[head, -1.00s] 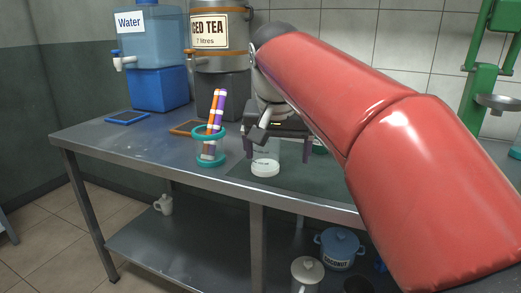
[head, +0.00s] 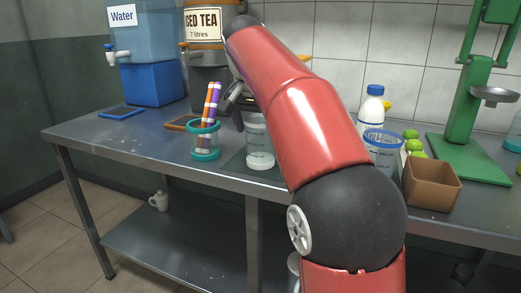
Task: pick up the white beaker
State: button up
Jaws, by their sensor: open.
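The white beaker (head: 260,150) stands upright on the steel table, clear-walled with a white base. My gripper (head: 234,104) is at the upper left of the beaker in the head view, open, and largely hidden behind my red arm. I cannot tell its exact distance from the beaker, and I see nothing held in it.
A teal-rimmed beaker (head: 205,154) holding striped sticks stands close on the left. On the right are a blue-rimmed beaker (head: 383,140), a white bottle (head: 371,108), limes (head: 413,146), a brown box (head: 431,185) and a green press (head: 465,125). Drink dispensers stand behind.

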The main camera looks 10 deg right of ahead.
jog(key=shift+x, duration=0.85)
jog(key=shift+c, duration=0.4)
jog(key=c, duration=1)
jog(key=shift+r, duration=0.15)
